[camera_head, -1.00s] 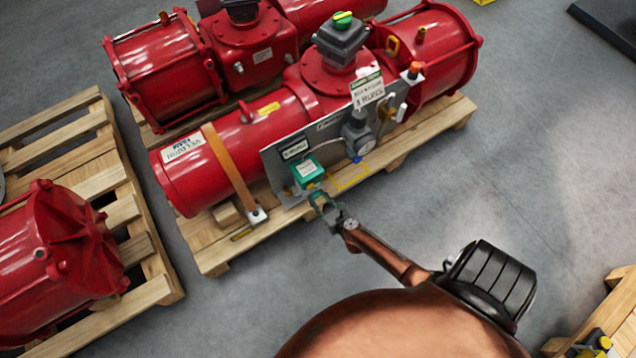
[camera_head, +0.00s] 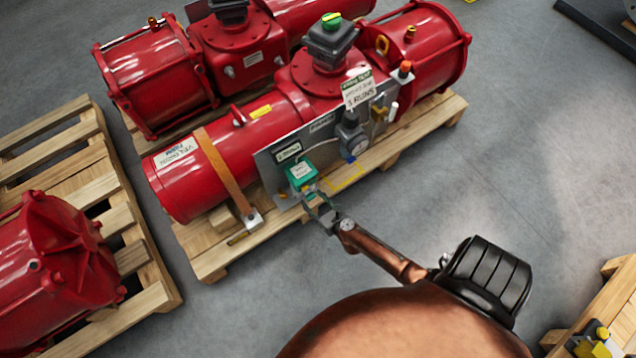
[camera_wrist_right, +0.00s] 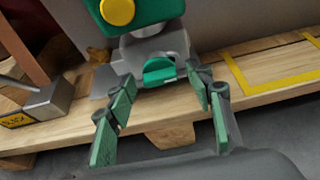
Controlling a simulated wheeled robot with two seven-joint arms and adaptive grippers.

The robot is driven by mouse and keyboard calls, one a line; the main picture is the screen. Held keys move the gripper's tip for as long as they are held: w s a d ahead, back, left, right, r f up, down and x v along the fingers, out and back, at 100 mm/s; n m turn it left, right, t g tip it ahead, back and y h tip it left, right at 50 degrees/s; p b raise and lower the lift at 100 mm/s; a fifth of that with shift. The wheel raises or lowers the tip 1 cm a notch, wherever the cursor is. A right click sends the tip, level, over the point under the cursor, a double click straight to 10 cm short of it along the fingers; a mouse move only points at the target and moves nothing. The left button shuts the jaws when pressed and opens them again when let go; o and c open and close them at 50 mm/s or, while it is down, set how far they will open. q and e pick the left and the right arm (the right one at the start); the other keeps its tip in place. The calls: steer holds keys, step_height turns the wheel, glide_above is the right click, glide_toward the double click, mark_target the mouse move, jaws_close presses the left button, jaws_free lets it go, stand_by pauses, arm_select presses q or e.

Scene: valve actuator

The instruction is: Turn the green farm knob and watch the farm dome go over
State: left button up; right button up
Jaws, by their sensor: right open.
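A small green knob (camera_wrist_right: 160,70) sits on a grey fitting below a green box with a yellow button (camera_wrist_right: 117,11) in the right wrist view. The green box (camera_head: 301,174) is on the grey panel of the front red actuator (camera_head: 285,108) in the head view. My right gripper (camera_wrist_right: 163,92) is open, its green-padded fingers on either side of the knob and short of it, with gaps showing. It also shows just below the box in the head view (camera_head: 318,206). A green-and-yellow dome (camera_head: 331,21) tops the black box on the actuator. My left gripper is not in view.
A yellow outline (camera_wrist_right: 270,68) marks the pallet.

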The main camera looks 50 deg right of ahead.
steer(key=v, duration=1.1)
steer(key=shift+s, duration=0.4)
steer(key=shift+a+r, duration=0.1)
